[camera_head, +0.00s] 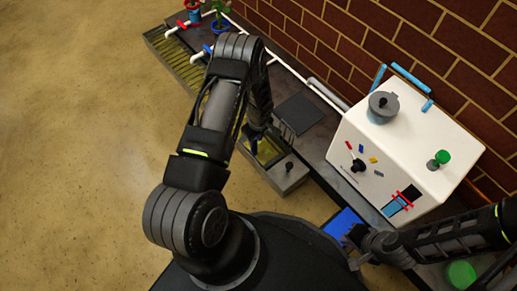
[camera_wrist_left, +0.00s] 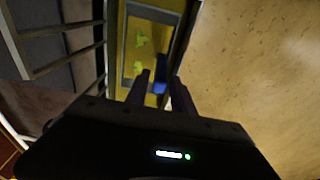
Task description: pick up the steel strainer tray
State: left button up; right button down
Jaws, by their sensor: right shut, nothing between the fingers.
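What looks like the steel strainer tray is a grey-rimmed rectangle (camera_wrist_left: 126,45) in the left wrist view, with yellow-green bits inside. It lies in a yellow-floored basin. In the head view the grey basin (camera_head: 286,183) sits below my left gripper (camera_head: 262,142), which partly hides the inside. In the left wrist view my left gripper (camera_wrist_left: 160,77) has its fingers apart, pointing at the tray's near end. A blue piece (camera_wrist_left: 161,73) shows between the fingertips; I cannot tell whether they touch it. My right gripper (camera_head: 357,243) is shut and empty near a blue panel (camera_head: 341,222).
A white cabinet (camera_head: 405,140) with a grey pot (camera_head: 383,106) on top stands at the right. Behind the basin are a dark plate (camera_head: 298,112) and a rack. Plants, white pipes and a brick wall are at the back. The floor at left is clear.

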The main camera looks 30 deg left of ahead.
aim_at(254, 149)
pick_arm(q)
jog(key=f+b, duration=0.1)
jog(key=f, duration=0.1)
jog(key=a+f+b, duration=0.1)
jog(key=f, duration=0.2)
jog(key=shift+w+f+b, duration=0.1)
jog(key=shift+b, duration=0.3)
grip_shut()
dwell(0.4)
